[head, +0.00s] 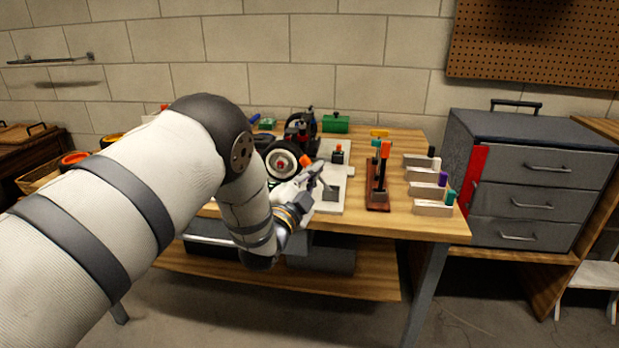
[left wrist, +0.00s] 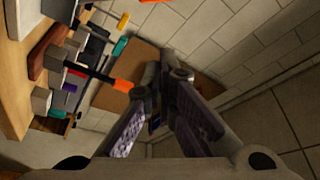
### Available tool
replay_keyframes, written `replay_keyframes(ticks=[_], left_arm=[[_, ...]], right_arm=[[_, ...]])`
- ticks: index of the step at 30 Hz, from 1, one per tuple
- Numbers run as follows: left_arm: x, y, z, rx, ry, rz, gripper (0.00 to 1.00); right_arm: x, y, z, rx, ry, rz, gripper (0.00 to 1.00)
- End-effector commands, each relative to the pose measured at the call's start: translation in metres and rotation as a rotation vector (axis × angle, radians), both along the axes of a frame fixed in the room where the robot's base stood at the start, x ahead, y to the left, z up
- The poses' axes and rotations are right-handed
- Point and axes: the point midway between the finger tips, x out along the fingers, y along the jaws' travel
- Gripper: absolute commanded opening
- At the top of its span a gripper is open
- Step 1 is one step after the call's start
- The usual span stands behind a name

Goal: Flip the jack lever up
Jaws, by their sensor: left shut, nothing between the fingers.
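In the head view an orange tip (head: 305,160) shows beside the gripper, and an orange-topped black block (head: 338,153) stands behind the plate. I cannot tell for sure which orange part is the jack lever. My right gripper is not in view.
A toy car with a black-and-white wheel (head: 281,164) stands left of the gripper. A red-brown stand (head: 378,198) with upright tools is to the right, beside several pale blocks with coloured handles (head: 432,207). A grey drawer cabinet (head: 535,170) stands farther right.

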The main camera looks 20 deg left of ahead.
Motion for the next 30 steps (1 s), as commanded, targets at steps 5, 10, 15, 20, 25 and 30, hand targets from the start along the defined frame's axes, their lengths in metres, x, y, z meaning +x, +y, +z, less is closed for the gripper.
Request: replay_keyframes(ticks=[5,10,15,20,25,30], left_arm=[[-0.023,-0.001,-0.005,0.000,0.000,-0.001,0.00],[-0.029,-0.002,-0.007,0.000,0.000,-0.002,0.00],[-0.029,-0.002,-0.007,0.000,0.000,-0.002,0.00],[-0.028,-0.002,-0.007,0.000,0.000,-0.002,0.00],[-0.043,-0.002,-0.042,-0.063,0.120,0.004,0.00],[-0.134,-0.007,-0.166,-0.315,0.579,0.080,0.00]], right_arm=[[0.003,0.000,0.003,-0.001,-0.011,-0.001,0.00],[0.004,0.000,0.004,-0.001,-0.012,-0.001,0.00],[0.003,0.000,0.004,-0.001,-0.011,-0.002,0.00],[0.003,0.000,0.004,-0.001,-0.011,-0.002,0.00],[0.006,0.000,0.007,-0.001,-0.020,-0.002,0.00],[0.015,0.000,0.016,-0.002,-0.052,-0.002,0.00]])
